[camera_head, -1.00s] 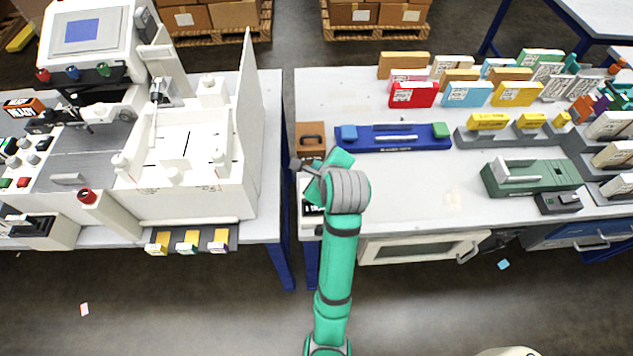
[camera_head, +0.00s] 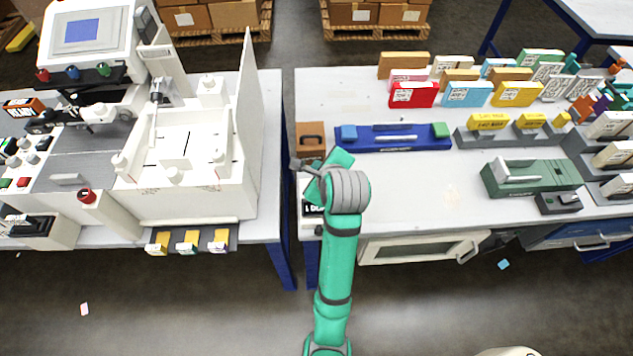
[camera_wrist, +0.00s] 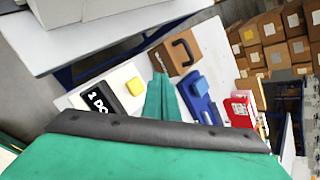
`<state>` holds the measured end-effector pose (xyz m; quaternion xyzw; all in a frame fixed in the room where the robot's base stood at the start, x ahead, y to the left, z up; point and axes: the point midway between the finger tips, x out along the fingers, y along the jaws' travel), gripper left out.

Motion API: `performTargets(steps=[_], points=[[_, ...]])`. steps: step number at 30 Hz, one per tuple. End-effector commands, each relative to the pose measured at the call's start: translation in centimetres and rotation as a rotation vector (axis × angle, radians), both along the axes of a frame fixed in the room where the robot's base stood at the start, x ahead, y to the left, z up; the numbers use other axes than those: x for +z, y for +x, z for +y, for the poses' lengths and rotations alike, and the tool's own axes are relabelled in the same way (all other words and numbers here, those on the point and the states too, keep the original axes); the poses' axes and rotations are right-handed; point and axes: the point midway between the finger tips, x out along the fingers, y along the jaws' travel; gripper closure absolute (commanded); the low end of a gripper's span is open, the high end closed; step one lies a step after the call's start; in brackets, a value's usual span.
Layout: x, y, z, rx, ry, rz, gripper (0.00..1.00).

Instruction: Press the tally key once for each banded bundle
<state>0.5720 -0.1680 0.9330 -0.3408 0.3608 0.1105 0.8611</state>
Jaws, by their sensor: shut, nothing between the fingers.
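My gripper (camera_wrist: 162,88) is shut and empty, its green fingers together in the middle of the wrist view. A yellow key (camera_wrist: 135,86) sits on a pale surface just left of the fingertips, beside a black label with white characters (camera_wrist: 101,98). The gap between fingertips and key is hard to judge. In the head view my arm's wrist covers the key, and only part of the black label (camera_head: 313,208) shows at the bench's left edge. I cannot tell for certain which items are banded bundles; striped grey packs (camera_head: 557,88) stand at the back right.
A brown block with a black handle (camera_head: 311,140) and a blue tray (camera_head: 396,138) lie just beyond my gripper. The white plotter (camera_head: 181,205) stands on the left bench across a gap. A green device (camera_head: 531,179) sits to the right. The bench's front middle is mostly clear.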

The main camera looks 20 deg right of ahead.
Motion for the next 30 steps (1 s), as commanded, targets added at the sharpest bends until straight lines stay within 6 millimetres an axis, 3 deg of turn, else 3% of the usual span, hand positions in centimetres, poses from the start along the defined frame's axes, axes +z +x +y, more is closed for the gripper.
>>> performTargets(steps=[12,23,30], points=[[3.8,0.0,0.0,0.0,-0.001,-0.001,1.0],[3.6,0.0,0.0,0.001,0.001,0.001,1.0],[1.7,-0.1,0.0,-0.001,0.002,0.003,1.0]])
